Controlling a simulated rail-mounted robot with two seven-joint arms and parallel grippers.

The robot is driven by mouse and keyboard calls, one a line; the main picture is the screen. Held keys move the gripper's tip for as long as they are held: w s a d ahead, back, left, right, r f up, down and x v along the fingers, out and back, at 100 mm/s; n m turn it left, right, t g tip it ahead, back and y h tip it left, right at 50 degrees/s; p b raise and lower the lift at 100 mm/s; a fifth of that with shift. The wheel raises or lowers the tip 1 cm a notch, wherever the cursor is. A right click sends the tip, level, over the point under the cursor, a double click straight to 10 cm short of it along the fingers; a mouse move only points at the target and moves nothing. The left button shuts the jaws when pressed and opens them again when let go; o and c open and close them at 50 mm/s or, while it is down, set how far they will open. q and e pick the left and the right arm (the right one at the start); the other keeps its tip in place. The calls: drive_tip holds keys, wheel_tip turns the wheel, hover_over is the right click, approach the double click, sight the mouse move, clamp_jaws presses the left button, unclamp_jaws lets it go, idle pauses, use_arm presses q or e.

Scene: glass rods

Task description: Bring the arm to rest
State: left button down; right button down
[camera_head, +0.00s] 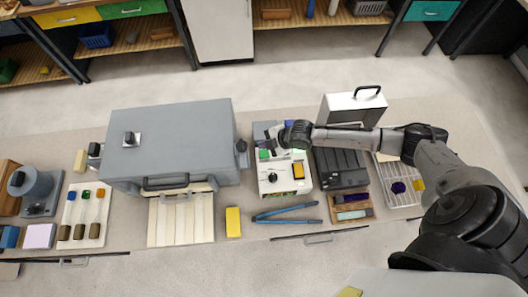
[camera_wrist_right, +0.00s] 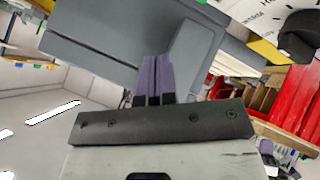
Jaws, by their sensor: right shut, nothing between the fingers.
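My right arm (camera_head: 355,138) comes in from the right and reaches across the table at the back. Its gripper (camera_head: 268,145) is over the white device with a green and a yellow patch (camera_head: 272,182). The purple fingers (camera_wrist_right: 154,80) are together with nothing between them in the right wrist view. I cannot tell the exact height of the gripper over the device. My left gripper is in neither view.
A large grey box (camera_head: 170,145) stands left of the gripper. A white case with a black handle (camera_head: 350,107) stands behind the arm. Blue tongs (camera_head: 286,212), a yellow block (camera_head: 233,222) and a wire rack (camera_head: 400,190) lie along the front. The floor behind the table is clear.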

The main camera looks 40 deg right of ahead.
idle(0.7)
drive_tip(key=f+m, duration=0.1)
drive_tip(key=s+d+m+g+h, duration=0.1)
drive_tip(key=shift+s+d+f+m+g, duration=0.25)
drive_tip(key=shift+s+f+m+g, duration=0.05)
drive_tip(key=shift+f, duration=0.1)
drive_tip(key=h, duration=0.1)
drive_tip(key=s+d+r+m+g+h, duration=0.1)
drive_tip(key=shift+s+h, duration=0.3)
drive_tip(key=s+a+r+m+t+h, duration=0.1)
drive_tip(key=s+a+r+m, duration=0.2)
drive_tip(key=r, duration=0.4)
drive_tip(key=s+a+r+m+t+h, duration=0.1)
drive_tip(key=s+a+r+m+h, duration=0.1)
drive_tip(key=a+r+m, duration=0.35)
drive_tip(key=s+f+m+g, duration=0.1)
drive_tip(key=s+f, duration=0.1)
drive_tip(key=s, duration=0.6)
drive_tip(key=s+a+f+m+g+y, duration=0.1)
drive_tip(key=s+f+g, duration=0.1)
drive_tip(key=s, duration=0.6)
drive_tip(key=shift+s+a+f+y+p, duration=0.2)
drive_tip(key=shift+f+y+p, duration=0.15)
drive_tip(key=shift+f, duration=0.2)
